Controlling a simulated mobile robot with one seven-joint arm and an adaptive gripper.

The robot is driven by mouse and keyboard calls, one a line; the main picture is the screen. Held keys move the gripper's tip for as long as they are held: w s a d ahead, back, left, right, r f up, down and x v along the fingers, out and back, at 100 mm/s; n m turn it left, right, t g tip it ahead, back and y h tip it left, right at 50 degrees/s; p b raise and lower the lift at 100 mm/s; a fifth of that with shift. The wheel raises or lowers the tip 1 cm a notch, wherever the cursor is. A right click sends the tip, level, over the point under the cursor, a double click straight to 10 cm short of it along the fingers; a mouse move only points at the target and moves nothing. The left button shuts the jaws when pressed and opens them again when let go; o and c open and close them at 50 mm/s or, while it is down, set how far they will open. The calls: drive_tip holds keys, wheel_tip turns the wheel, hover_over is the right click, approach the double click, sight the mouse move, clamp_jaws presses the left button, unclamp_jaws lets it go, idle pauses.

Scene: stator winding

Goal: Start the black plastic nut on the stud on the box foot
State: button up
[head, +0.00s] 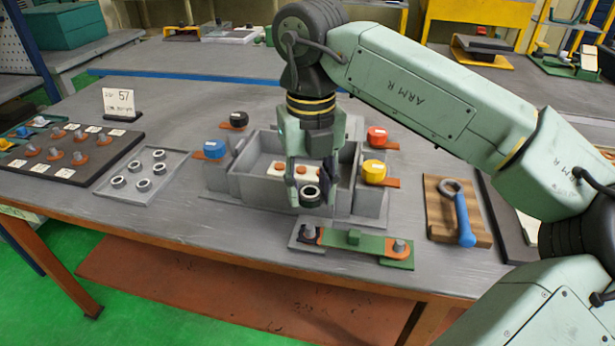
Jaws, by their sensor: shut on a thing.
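My gripper (312,190) points down in front of the grey open box (268,150). It is shut on a dark ring-shaped nut (310,194), held in the air in front of the box's front wall. Below it lies a green bar (353,242) with orange ends. A grey stud (309,231) stands at its left end, on a grey foot (298,243), with a gap between it and the held nut. Another grey stud or nut (399,246) stands at the right end. My fingers hide part of the box. Any thread is too small to see.
A tray (112,192) with several similar nuts is at the left. Blue (215,150), black (239,119), red (377,136) and yellow (374,171) caps surround the box. A blue-handled wrench (464,218) lies on a wooden board at the right.

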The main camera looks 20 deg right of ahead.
sight(311, 228)
drive_tip(key=shift+f+b, duration=2.05)
drive_tip(key=shift+f, duration=1.05)
drive_tip(key=shift+s+f+b, duration=0.15)
drive_tip(key=shift+f+b, duration=0.7)
drive_tip(key=shift+b, duration=0.5)
idle(0.5)
drive_tip(key=shift+f+m+b, duration=0.1)
drive_tip(key=shift+m+b, duration=0.4)
drive_tip(key=shift+m, duration=0.3)
drive_tip(key=m+b, duration=0.1)
drive_tip(key=m, duration=0.2)
drive_tip(key=shift+r+m+b, duration=0.2)
drive_tip(key=shift+m+b, duration=0.1)
drive_tip(key=shift+m, duration=0.6)
clamp_jaws()
